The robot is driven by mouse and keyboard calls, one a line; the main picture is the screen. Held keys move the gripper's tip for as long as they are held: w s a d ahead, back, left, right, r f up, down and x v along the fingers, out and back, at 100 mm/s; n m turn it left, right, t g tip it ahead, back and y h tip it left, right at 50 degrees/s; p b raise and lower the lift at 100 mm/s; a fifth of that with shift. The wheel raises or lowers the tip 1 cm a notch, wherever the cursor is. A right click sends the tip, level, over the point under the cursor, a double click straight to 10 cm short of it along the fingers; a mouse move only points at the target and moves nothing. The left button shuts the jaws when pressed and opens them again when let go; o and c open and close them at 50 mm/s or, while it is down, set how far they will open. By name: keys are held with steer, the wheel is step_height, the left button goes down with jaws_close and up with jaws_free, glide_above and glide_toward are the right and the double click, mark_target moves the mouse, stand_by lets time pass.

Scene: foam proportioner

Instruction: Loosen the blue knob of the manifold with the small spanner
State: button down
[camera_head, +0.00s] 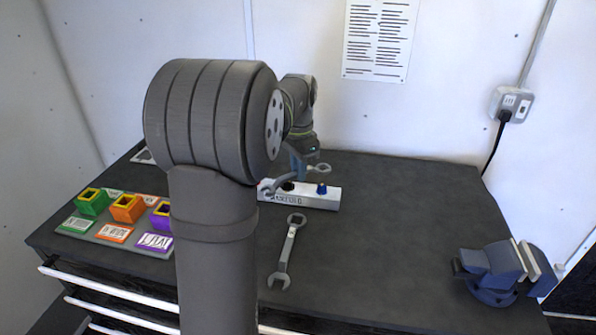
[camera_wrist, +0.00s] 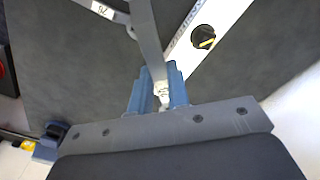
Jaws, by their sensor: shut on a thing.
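The white manifold block (camera_head: 325,201) lies on the dark bench beyond my arm. Its blue knob (camera_head: 321,188) stands near the right end. My gripper (camera_head: 299,168) is shut on a grey spanner (camera_head: 274,188) just above and behind the manifold. One spanner end shows left of the gripper, over the manifold, and a ring-like end shows to the right, above the blue knob. In the wrist view, the blue fingers (camera_wrist: 160,92) grip the spanner shaft (camera_wrist: 145,35), and the manifold (camera_wrist: 225,18) lies beside it. I cannot make out the blue knob there.
A longer spanner (camera_head: 288,252) lies on the bench in front of the manifold. A tray with green, orange and purple holders (camera_head: 126,208) stands at left. A blue vise (camera_head: 492,270) sits at right. The bench between manifold and vise is clear.

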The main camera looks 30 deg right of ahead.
steer(key=shift+f, duration=3.5)
steer(key=s+n, duration=0.2)
steer(key=n, duration=0.1)
steer(key=shift+d, duration=0.15)
steer(key=s+n, duration=0.1)
steer(key=s+d+n, duration=0.1)
steer(key=n, duration=0.1)
steer(key=shift+s, duration=0.2)
steer(key=s+d+n, duration=0.1)
steer(key=n, duration=0.1)
steer(key=s+n, duration=0.1)
steer(key=n, duration=0.1)
steer(key=shift+d, duration=0.35)
steer(key=d+n, duration=0.1)
steer(key=n, duration=0.1)
steer(key=s+d+n, duration=0.1)
steer(key=shift+d+n, duration=0.1)
steer(key=shift+n, duration=0.3)
steer(key=shift+w+a+r+m, duration=0.15)
steer(key=shift+a+m, duration=0.15)
steer(key=shift+m, duration=0.15)
steer(key=shift+w+a+r+m, duration=0.1)
steer(key=shift+a+m, duration=0.2)
steer(key=shift+m, duration=0.15)
steer(key=shift+r, duration=2.8)
